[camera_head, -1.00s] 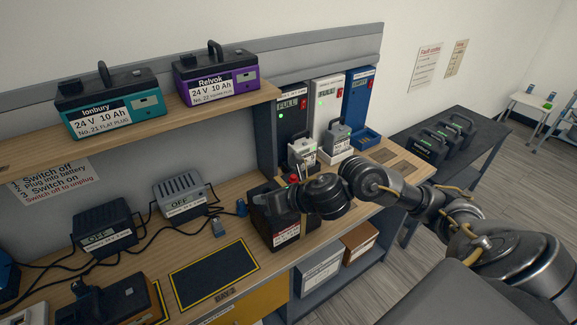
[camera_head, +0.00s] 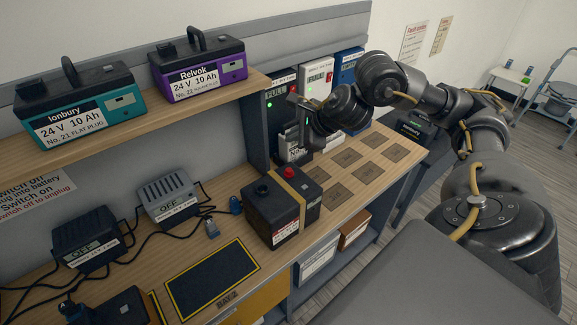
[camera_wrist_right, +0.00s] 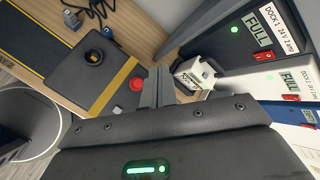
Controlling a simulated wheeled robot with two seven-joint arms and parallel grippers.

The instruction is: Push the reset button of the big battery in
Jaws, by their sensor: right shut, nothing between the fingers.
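The big battery (camera_head: 272,218) is a black box with a yellow band and a white label, upright on the wooden bench. Its red button (camera_head: 289,173) is on the top; I cannot tell whether it is pressed in. In the right wrist view the battery (camera_wrist_right: 62,62) lies left of the fingers, with the red button (camera_wrist_right: 138,84) close beside them in the picture. My right gripper (camera_head: 302,112) is shut and empty, above and behind the battery in the head view; its fingers (camera_wrist_right: 160,82) also show in the wrist view. My left gripper is out of view.
Charging docks (camera_head: 316,82) stand at the back, with a grey-white battery (camera_head: 292,150) in front. A shelf (camera_head: 130,126) holds a teal battery (camera_head: 80,105) and a purple battery (camera_head: 200,72). Marked bench squares (camera_head: 338,196) are bare.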

